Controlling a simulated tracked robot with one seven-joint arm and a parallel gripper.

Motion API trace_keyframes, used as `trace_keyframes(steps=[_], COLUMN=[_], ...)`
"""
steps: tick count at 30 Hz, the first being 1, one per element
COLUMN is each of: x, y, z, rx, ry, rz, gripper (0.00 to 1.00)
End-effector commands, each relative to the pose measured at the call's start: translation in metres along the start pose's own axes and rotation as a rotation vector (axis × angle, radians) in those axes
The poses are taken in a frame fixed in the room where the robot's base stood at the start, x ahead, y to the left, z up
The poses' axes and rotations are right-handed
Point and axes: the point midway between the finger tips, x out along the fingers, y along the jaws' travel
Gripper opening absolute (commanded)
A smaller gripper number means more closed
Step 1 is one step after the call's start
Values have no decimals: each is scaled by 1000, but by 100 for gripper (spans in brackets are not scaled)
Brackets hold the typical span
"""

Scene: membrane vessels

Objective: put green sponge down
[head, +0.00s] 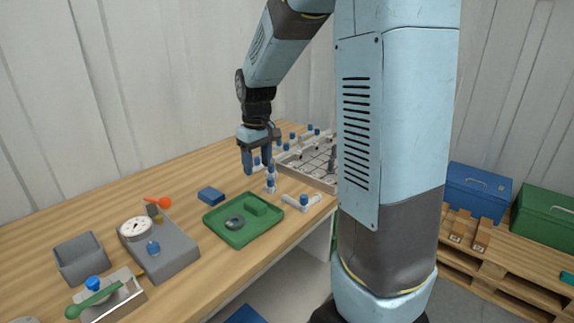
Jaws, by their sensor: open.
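The green sponge (256,206) lies in the green tray (243,238), towards its back side. A dark round piece (234,223) lies in the same tray, to the left of the sponge. My gripper (257,172) hangs fingers-down above the table, in the picture just above the sponge and the tray. Its two fingers are apart with nothing between them. The sponge is clear of the fingers.
A blue block (211,195) lies left of the tray. A grey stand with a gauge (135,229) and a grey bin (81,259) are at the left.

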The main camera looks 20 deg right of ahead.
Motion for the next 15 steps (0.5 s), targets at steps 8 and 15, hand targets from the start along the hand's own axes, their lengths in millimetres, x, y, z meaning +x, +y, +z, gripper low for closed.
trace_keyframes(steps=[8, 15], x=[-62, -97], y=[-18, -37], z=[58, 110], rx=[101, 184], ry=[124, 223], rz=[23, 43], gripper=[57, 57])
